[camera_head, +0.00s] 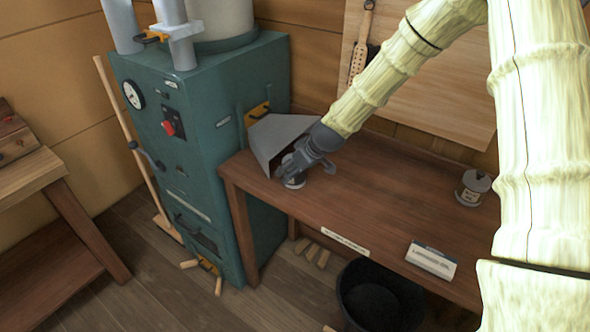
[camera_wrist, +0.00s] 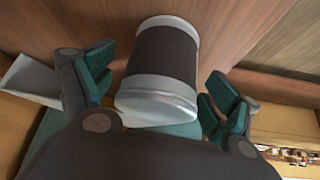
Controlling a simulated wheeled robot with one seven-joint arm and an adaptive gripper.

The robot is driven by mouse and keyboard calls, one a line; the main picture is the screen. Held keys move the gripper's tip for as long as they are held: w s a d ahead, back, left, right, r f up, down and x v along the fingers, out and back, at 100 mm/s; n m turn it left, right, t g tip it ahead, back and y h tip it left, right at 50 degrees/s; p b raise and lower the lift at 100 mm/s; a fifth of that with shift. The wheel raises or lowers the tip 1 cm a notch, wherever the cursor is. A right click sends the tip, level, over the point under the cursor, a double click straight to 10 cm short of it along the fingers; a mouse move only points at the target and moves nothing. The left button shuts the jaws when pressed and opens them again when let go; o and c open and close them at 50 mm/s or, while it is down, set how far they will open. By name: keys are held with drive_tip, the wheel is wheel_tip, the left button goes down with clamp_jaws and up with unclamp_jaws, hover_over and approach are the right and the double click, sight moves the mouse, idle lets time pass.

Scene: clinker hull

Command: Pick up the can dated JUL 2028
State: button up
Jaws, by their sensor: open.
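A can (camera_wrist: 160,65) with a dark band and pale metal ends lies between the open fingers in the wrist view. My gripper (camera_wrist: 158,95) is open around it, with a teal-padded finger on each side and a gap at the right. In the head view my gripper (camera_head: 297,170) is low over the left part of the table, and the can's pale end (camera_head: 294,183) shows beneath it. A second can (camera_head: 473,188) with a pale lid and a label stands upright at the table's right. I cannot read a date on either can.
A wooden table (camera_head: 400,204) bears both cans, with bare top between them. A grey metal scoop-like sheet (camera_head: 278,135) is close by my gripper. A teal cabinet (camera_head: 190,150) stands left.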

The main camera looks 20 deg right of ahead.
drive_tip(key=shift+w+a+f, duration=0.1)
drive_tip(key=shift+w+f, duration=0.1)
drive_tip(key=shift+f, duration=0.15)
drive_tip(key=c, duration=1.4)
drive_tip(key=shift+c, duration=0.3)
drive_tip(key=shift+r, duration=0.15)
